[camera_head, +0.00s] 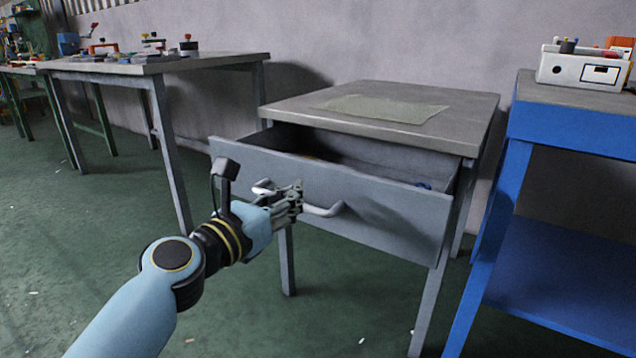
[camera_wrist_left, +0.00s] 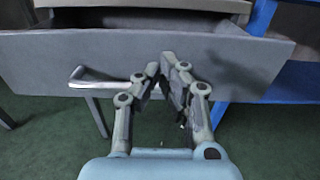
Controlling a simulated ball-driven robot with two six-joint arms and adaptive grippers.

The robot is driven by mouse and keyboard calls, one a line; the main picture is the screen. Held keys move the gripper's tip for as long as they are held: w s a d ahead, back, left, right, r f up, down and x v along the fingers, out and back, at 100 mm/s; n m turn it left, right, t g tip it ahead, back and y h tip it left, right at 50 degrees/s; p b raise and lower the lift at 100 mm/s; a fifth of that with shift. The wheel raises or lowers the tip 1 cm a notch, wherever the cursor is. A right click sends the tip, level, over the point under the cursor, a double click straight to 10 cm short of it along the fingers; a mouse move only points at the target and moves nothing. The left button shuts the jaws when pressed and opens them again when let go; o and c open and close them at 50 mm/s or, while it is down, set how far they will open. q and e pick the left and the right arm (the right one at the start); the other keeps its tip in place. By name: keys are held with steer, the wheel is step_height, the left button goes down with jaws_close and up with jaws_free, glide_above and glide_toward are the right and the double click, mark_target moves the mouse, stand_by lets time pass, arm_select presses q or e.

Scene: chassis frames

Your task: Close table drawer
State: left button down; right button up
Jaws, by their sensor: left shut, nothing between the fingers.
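The grey table (camera_head: 440,110) stands in the middle of the head view with its drawer (camera_head: 400,212) pulled well open. The drawer front also fills the upper part of the left wrist view (camera_wrist_left: 240,62). A pale bar handle (camera_head: 325,210) is on the drawer front; its left part shows in the left wrist view (camera_wrist_left: 95,80). My left gripper (camera_head: 294,196) is shut and empty, in front of the drawer front at the handle, hiding part of it. Its fingertips (camera_wrist_left: 167,68) overlap the handle's right side in the wrist view. I cannot tell whether they touch. My right gripper is out of view.
A blue bench (camera_head: 560,130) with a white box (camera_head: 583,68) stands close at the right. A longer grey workbench (camera_head: 200,62) with small items stands at the left. A flat sheet (camera_head: 385,108) lies on the table. The green floor in front is mostly clear.

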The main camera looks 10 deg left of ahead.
mark_target(322, 174)
arm_select(q)
steer(key=b+x, duration=0.1)
steer(key=x, duration=0.5)
steer(key=shift+w+f, duration=0.1)
steer(key=shift+f, duration=0.05)
steer(key=shift+w+d, duration=0.2)
steer(key=shift+w, duration=0.35)
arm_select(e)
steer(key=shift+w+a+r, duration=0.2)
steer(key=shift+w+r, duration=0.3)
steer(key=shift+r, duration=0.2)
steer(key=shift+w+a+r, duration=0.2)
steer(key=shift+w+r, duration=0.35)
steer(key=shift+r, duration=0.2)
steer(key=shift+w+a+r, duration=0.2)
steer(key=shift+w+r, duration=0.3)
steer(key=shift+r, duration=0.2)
